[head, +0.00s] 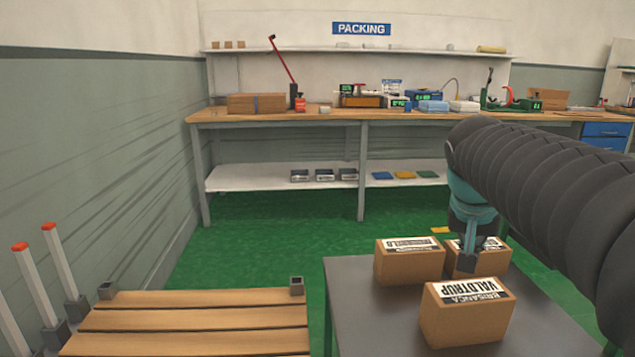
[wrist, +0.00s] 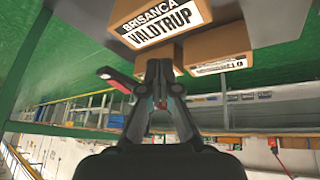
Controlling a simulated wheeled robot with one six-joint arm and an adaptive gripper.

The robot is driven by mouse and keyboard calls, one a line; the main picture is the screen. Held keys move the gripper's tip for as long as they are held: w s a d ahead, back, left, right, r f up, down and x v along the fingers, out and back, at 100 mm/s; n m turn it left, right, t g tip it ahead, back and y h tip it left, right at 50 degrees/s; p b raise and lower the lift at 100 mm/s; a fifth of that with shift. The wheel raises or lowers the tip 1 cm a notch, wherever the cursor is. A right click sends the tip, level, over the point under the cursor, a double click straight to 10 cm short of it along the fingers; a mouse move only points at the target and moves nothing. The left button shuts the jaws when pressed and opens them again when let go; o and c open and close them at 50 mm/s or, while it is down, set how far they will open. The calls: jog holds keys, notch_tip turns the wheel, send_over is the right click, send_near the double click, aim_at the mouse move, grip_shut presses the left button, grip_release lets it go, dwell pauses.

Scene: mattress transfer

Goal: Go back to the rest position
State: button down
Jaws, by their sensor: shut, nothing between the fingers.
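My gripper (head: 470,245) hangs pointing down over the grey table (head: 375,325), in front of one of the cartons in the head view. In the wrist view my gripper (wrist: 160,65) has its fingertips together with nothing between them. Three brown cartons with white labels sit on the table. The front carton (head: 465,318), labelled BRISANGA VALDTRUP, also shows in the wrist view (wrist: 185,8). A second carton (head: 408,266) is behind it to the left. The third carton (head: 465,268) is partly hidden by my gripper. I cannot tell whether the gripper touches it.
A slatted wooden pallet (head: 190,322) with metal corner brackets lies at front left. White posts with red tops (head: 60,260) stand beside it. A packing bench (head: 290,115) with tools and boxes stands along the back wall. Green floor (head: 280,235) between is clear.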

jog(key=s+a+f+n+y, duration=0.1)
jog(key=s+a+f+n, duration=0.1)
jog(key=s+a+f, duration=0.3)
jog(key=s+a+f+n+t+y, duration=0.1)
jog(key=s+a+f+n+y, duration=0.1)
jog(key=s+a+f, duration=0.3)
jog(key=s+f+n, duration=0.1)
jog(key=s+f, duration=0.2)
jog(key=s, duration=0.4)
jog(key=shift+s+a+f, duration=0.15)
jog(key=shift+s+f, duration=0.05)
jog(key=shift+s, duration=0.1)
jog(key=shift+a, duration=0.1)
